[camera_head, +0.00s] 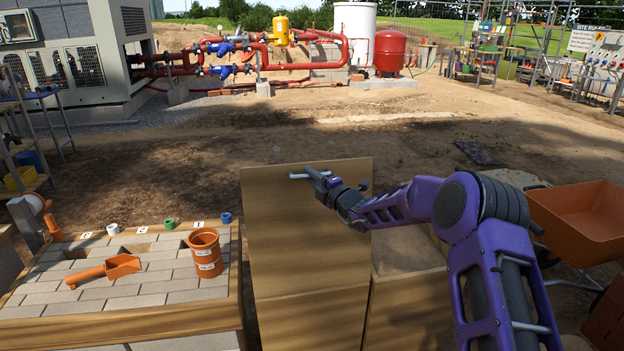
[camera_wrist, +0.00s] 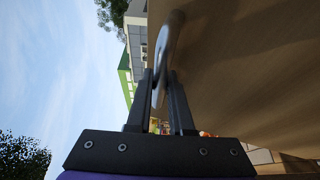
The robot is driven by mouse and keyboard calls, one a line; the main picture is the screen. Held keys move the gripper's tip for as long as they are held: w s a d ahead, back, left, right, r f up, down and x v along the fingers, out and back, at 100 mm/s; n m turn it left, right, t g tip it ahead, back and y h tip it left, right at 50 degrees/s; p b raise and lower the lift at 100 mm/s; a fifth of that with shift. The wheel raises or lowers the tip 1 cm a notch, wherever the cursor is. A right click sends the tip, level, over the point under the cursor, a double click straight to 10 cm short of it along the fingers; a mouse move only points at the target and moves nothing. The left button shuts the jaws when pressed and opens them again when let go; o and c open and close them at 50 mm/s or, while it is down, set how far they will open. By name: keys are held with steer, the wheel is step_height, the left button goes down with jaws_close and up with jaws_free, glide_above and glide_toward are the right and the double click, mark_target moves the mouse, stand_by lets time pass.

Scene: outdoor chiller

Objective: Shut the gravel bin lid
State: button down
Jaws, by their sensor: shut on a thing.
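A wooden lid (camera_head: 300,225) stands raised, its broad face towards the head camera. It rises above a wooden bin front (camera_head: 310,325). A pale bar handle (camera_head: 301,176) is near the lid's top edge. My gripper (camera_head: 318,174) is at this handle, reached from the right by my purple arm. In the wrist view, my gripper's dark fingers (camera_wrist: 170,92) are closed around the handle (camera_wrist: 172,40), beside the lid's brown face (camera_wrist: 250,70). The inside of the bin behind the lid is hidden.
To the right, an open wooden compartment (camera_head: 408,248) holds grey-brown loose material. To the left, a paved bench (camera_head: 130,270) holds an orange pot (camera_head: 205,252) and an orange scoop (camera_head: 105,270). An orange wheelbarrow (camera_head: 580,220) stands far right. Bare ground lies behind the lid.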

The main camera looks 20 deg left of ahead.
steer(key=w+a+f+b, duration=0.1)
steer(key=w+a, duration=0.3)
steer(key=w, duration=0.4)
steer(key=shift+w+a+f, duration=0.25)
steer(key=shift+a+f, duration=0.05)
steer(key=shift+f, duration=0.25)
steer(key=c, duration=0.8)
jaws_free()
steer(key=shift+d+f, duration=0.1)
steer(key=shift+f, duration=0.05)
steer(key=shift+w+d, duration=0.1)
steer(key=shift+d, duration=0.05)
steer(key=v, duration=1.7)
steer(key=shift+s, duration=0.3)
